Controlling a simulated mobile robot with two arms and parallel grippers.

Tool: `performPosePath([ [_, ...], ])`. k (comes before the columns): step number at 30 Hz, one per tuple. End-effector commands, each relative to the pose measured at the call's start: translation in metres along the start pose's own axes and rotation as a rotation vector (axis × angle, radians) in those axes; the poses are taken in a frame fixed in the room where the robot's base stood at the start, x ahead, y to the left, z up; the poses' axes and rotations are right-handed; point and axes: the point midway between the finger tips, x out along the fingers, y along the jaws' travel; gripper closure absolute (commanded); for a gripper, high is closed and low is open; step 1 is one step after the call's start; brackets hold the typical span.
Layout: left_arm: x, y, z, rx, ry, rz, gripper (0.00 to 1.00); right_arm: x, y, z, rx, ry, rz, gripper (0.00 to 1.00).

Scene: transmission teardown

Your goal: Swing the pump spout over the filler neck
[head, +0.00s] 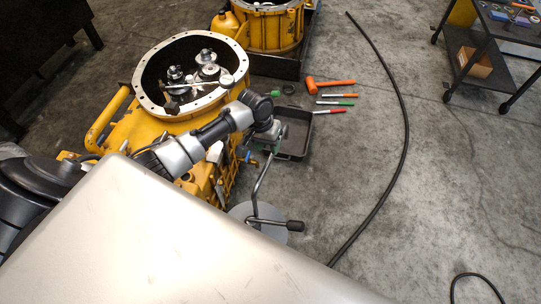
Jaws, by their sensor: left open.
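The pump stands at the lower middle, partly hidden behind a pale grey panel. I see its round grey base (241,211), a crank with a black grip (295,226), and a thin metal tube, apparently the spout (264,172), rising toward my left gripper. My left gripper (274,139) is open at the upper end of this tube, with a green bit just below it; I cannot tell whether they touch. The yellow transmission housing (118,128) lies behind my left arm, its round flanged mouth open over gears. I cannot clearly pick out the filler neck. My right gripper is not in view.
A dark tray (297,135) lies beside the gripper. An orange hammer (330,85) and several coloured-handled tools lie on the floor beyond it. A long black hose (403,120) curves across the right. A cart (490,50) stands at the upper right. Floor between is clear.

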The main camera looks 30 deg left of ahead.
Motion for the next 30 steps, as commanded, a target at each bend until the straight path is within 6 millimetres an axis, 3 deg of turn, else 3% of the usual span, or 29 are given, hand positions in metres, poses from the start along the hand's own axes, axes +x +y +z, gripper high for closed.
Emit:
performPosePath([
  [3,0.024,0.000,0.000,-0.001,-0.002,0.000,0.58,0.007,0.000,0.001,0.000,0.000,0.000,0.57],
  [9,0.045,0.000,0.000,0.001,0.001,0.000,0.58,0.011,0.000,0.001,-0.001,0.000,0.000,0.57],
  [20,0.050,0.000,0.000,0.002,0.001,-0.001,0.58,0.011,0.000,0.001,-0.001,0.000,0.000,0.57],
  [28,0.049,0.000,0.000,0.001,0.001,0.000,0.98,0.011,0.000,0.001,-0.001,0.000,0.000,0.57],
  [30,0.049,0.000,0.000,0.001,0.001,0.000,1.00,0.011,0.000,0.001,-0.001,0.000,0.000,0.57],
])
